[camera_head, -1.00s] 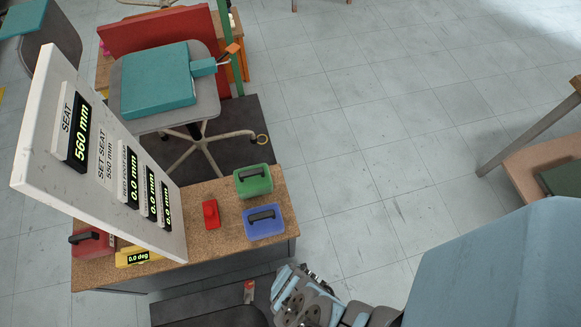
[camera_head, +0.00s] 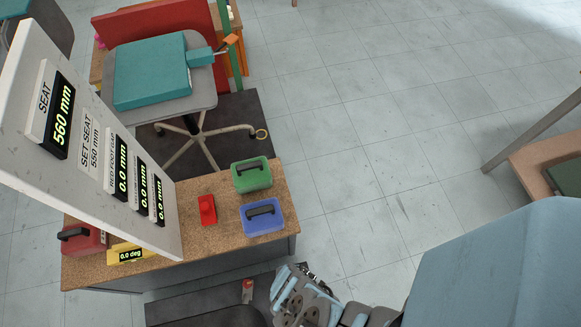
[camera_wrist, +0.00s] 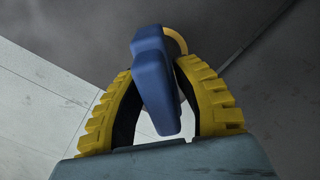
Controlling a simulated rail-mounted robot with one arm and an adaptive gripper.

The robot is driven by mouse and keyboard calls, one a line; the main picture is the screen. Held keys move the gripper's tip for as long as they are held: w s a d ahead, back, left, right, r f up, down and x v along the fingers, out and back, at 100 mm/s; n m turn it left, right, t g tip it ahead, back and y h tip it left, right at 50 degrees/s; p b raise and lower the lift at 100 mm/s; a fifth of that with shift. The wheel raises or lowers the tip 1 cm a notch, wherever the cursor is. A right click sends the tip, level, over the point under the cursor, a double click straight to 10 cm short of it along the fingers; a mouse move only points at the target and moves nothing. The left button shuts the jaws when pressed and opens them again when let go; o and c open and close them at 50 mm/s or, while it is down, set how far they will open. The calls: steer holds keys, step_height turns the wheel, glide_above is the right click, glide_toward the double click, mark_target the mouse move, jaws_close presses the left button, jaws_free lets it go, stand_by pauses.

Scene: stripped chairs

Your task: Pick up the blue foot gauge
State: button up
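In the wrist view the blue foot gauge (camera_wrist: 155,85), a blue block with a narrower body, sits between the two ridged yellow fingers of my gripper (camera_wrist: 154,68). The fingertips close in on both its sides, and it tilts slightly. A yellow loop (camera_wrist: 175,41) shows behind its upper end. In the head view my gripper (camera_head: 308,272) is low at the bottom centre, just in front of the cork-topped table. The gauge is not clear there.
The table (camera_head: 165,238) holds a green case (camera_head: 251,178), a blue case (camera_head: 262,222), a red block (camera_head: 207,210) and a tilted readout board (camera_head: 85,145). A chair (camera_head: 205,95) stands behind. A small red-and-white item (camera_head: 247,291) lies on a dark surface. Tiled floor on the right is open.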

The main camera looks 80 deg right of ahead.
jaws_close()
steer(key=shift+r, duration=0.1)
steer(key=shift+r+p, duration=0.6)
steer(key=shift+p, duration=0.1)
steer(key=r+p, duration=0.3)
steer(key=shift+s+r+p, duration=0.2)
steer(key=shift+s+p, duration=0.1)
steer(key=shift+s, duration=0.05)
steer(key=s+d+r+p, duration=0.2)
steer(key=s+r+p, duration=0.6)
steer(key=s, duration=0.5)
steer(key=shift+d, duration=0.25)
